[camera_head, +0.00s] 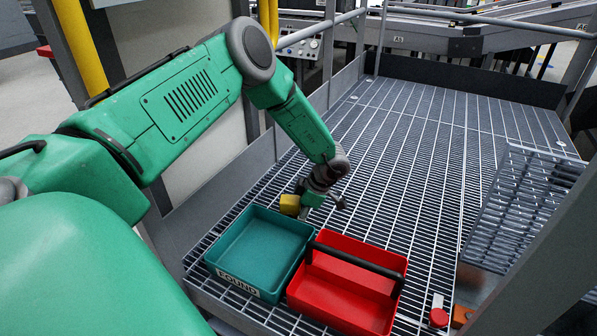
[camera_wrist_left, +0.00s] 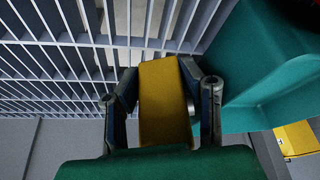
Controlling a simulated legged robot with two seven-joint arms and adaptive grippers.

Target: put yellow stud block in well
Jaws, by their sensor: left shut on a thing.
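The yellow block (camera_head: 290,205) is in my left gripper (camera_head: 306,202), just beyond the far side of the teal tray. In the left wrist view the yellow block (camera_wrist_left: 163,105) sits between both fingers of my left gripper (camera_wrist_left: 162,82), over the grating. Its studs cannot be made out. The teal tray (camera_head: 262,224) has a white label on its front and looks empty. It also shows in the left wrist view (camera_wrist_left: 255,80), to the right of the block. Nothing in view is clearly marked as the well. My right gripper is not in view.
A red tote (camera_head: 341,315) with a black handle (camera_head: 357,259) stands right of the teal tray. A small red-capped thing (camera_head: 438,317) lies farther right. A loose grating panel (camera_head: 525,205) is at the right. The grating (camera_head: 420,150) behind is clear.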

